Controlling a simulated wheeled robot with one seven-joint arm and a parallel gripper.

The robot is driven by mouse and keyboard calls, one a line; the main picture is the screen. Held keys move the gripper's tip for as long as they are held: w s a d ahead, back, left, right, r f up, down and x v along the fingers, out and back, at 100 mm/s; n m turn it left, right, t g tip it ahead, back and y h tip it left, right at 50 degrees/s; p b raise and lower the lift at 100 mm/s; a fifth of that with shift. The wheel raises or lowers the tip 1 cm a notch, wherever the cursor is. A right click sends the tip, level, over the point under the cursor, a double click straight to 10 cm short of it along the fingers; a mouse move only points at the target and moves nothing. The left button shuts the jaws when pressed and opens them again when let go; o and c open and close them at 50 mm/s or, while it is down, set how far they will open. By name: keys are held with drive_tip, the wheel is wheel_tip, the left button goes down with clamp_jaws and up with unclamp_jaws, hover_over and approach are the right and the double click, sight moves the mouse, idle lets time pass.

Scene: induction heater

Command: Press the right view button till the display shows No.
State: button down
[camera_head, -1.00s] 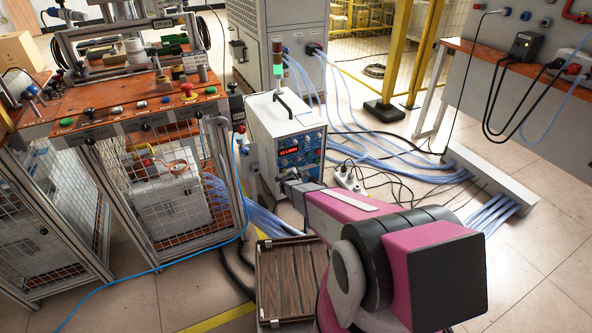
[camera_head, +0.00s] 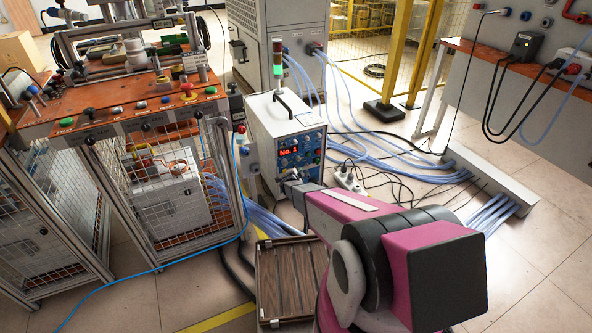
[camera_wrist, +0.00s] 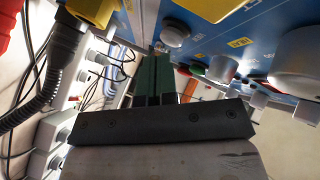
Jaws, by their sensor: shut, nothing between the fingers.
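The induction heater (camera_head: 264,133) is a white box with a blue front panel and a carrying handle. Its red display (camera_head: 289,152) reads "No. 1" in the head view. My gripper (camera_head: 290,176) is at the lower left of the panel, partly hidden by my arm. In the wrist view my gripper (camera_wrist: 153,62) is shut and empty, its dark green fingers together with tips close to the blue panel (camera_wrist: 215,22). A round white button (camera_wrist: 175,34) is just right of the fingertips. I cannot tell whether the tips touch the panel, or which control is the right view button.
In the wrist view a large white knob (camera_wrist: 300,62) and a smaller one (camera_wrist: 222,68) stick out at the right. A black corrugated cable (camera_wrist: 52,75) hangs at the left. A power strip (camera_head: 349,181) and blue cables (camera_head: 405,163) lie right of the heater.

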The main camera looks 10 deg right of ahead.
drive_tip(key=shift+s+d, duration=0.15)
drive_tip(key=shift+s, duration=0.3)
drive_tip(key=s, duration=0.1)
drive_tip(key=s+d, duration=0.1)
drive_tip(key=s, duration=0.2)
drive_tip(key=shift+s+d, duration=0.25)
drive_tip(key=shift+s, duration=0.1)
idle(0.7)
drive_tip(key=s+a+r+n+g+y, duration=0.25)
drive_tip(key=s+r+n+y, duration=0.2)
drive_tip(key=r, duration=0.35)
drive_tip(key=s+a+r+n+g+y, duration=0.1)
drive_tip(key=s+a+r+n+y, duration=0.35)
drive_tip(key=r, duration=0.35)
drive_tip(key=s+d+r+n+g, duration=0.2)
drive_tip(key=s+r, duration=0.3)
drive_tip(key=s, duration=0.3)
drive_tip(key=s+d+r+n+g+h, duration=0.1)
drive_tip(key=s+d+r+n+g, duration=0.1)
drive_tip(key=s, duration=0.7)
drive_tip(key=s+d+r+n+g+h, duration=0.1)
drive_tip(key=s+d+r+n+g, duration=0.1)
drive_tip(key=s+r+g, duration=0.4)
drive_tip(key=s+r+n, duration=0.1)
drive_tip(key=s, duration=0.2)
drive_tip(key=shift+d+r+n, duration=0.2)
drive_tip(key=shift+r+n, duration=0.1)
drive_tip(key=shift+n, duration=0.1)
